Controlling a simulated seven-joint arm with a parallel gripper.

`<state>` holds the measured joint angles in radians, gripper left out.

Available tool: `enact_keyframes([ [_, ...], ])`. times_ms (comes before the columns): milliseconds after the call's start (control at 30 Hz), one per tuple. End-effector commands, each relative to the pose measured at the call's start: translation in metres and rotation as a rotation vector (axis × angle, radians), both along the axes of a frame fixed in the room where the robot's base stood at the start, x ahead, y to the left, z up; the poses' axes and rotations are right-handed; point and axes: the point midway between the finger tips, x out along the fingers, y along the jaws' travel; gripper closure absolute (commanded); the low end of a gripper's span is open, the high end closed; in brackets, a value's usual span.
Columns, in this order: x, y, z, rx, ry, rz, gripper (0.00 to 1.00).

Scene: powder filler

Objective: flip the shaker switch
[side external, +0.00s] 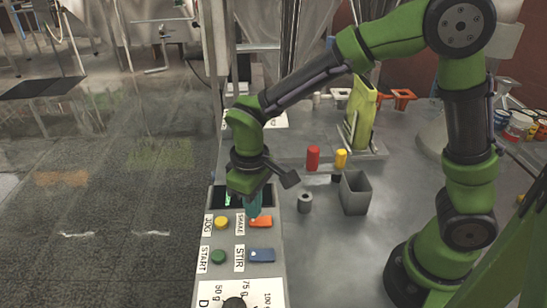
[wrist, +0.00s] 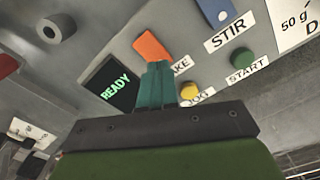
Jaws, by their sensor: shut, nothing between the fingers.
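The shaker switch is an orange rocker (side external: 262,222) beside the SHAKE label (side external: 240,223) on the grey control panel (side external: 277,275). It also shows in the wrist view as an orange block (wrist: 150,46). My gripper (side external: 253,214) is shut and empty, with its teal fingers pointing down at the switch's near-left end. In the wrist view the fingertips (wrist: 158,66) overlap the edge of the orange switch and partly cover the SHAKE label. I cannot tell whether they touch the switch.
A blue STIR switch (side external: 262,255), a yellow JOG button (side external: 221,222) and a green START button (side external: 218,256) sit close by. The screen (wrist: 112,84) reads READY.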

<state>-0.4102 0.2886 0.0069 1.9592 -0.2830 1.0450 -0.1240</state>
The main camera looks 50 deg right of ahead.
Motion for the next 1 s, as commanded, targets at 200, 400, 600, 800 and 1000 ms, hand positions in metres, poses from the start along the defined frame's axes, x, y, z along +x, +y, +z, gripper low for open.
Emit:
enact_keyframes([
  [200,0.0,0.0,0.0,0.0,0.0,0.0,1.0],
  [400,0.0,0.0,-0.003,0.0,0.0,0.0,1.0],
  [600,0.0,0.0,-0.006,0.0,0.001,0.0,1.0],
  [800,0.0,0.0,-0.009,0.0,0.001,0.0,1.0],
  [1000,0.0,0.0,-0.013,0.0,0.001,0.0,1.0],
])
